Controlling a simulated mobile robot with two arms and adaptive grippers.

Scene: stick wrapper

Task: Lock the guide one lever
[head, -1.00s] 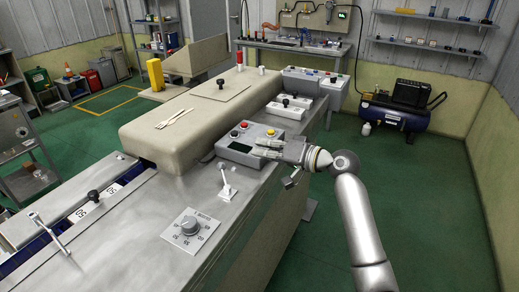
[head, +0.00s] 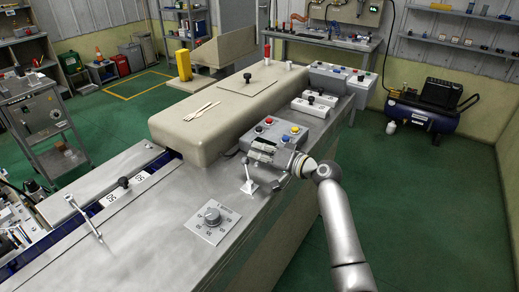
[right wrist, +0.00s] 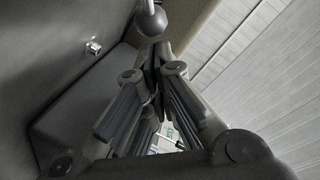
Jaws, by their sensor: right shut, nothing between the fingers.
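A second, longer lever (head: 86,220) leans over the machine's near left part. No readable label shows which one is guide one. My right gripper (head: 254,150) is shut and empty, low over the near edge of the button panel, just behind and right of the small lever and apart from it. The right wrist view shows its closed fingers (right wrist: 155,60) and a dark round knob (right wrist: 150,20) just beyond the tips. My left gripper is not in view.
The grey button panel (head: 285,126) lies close behind my right gripper. A dial (head: 212,217) sits in front of the small lever. A beige cover (head: 220,108) rises behind. A black knob (head: 123,182) stands by the blue rail. The steel top between is clear.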

